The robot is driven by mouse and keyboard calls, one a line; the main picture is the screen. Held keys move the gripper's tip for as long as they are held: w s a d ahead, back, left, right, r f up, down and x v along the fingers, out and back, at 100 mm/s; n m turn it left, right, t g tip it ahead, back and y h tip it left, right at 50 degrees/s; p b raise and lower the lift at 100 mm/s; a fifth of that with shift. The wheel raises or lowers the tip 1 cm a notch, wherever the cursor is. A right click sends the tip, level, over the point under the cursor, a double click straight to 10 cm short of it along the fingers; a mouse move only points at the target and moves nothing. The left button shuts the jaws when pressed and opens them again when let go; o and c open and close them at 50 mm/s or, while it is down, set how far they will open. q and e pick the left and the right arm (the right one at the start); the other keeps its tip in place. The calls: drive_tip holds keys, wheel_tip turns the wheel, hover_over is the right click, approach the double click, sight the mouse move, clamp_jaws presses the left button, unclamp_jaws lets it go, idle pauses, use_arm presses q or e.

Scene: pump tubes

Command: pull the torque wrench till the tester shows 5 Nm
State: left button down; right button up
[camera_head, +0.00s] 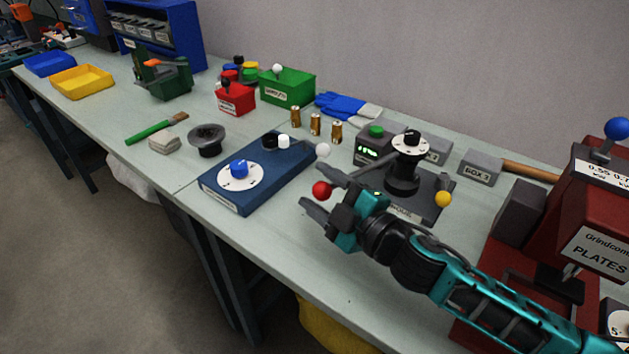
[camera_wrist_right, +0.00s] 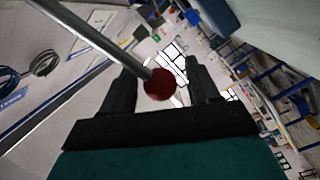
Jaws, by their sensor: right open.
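A black tester post with a white disc on top (camera_head: 410,146) stands on a dark base plate. A lever runs from it toward a red ball knob (camera_head: 321,189); I take this lever as the torque wrench. A green-lit display box (camera_head: 372,150) stands behind it; its reading is too small to tell. My right gripper (camera_head: 312,186) is open, its two fingers on either side of the red knob. In the right wrist view the metal rod (camera_wrist_right: 88,34) ends in the red knob (camera_wrist_right: 160,84) between the open fingers (camera_wrist_right: 161,62). Contact cannot be told. My left gripper is out of view.
A blue box with a blue knob (camera_head: 239,168) lies left of the gripper. A red grinder (camera_head: 596,195) stands at the right. Several brass cylinders (camera_head: 315,124) stand behind.

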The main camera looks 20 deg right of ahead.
drive_tip(key=shift+x, duration=0.9)
drive_tip(key=shift+c, duration=0.4)
clamp_jaws()
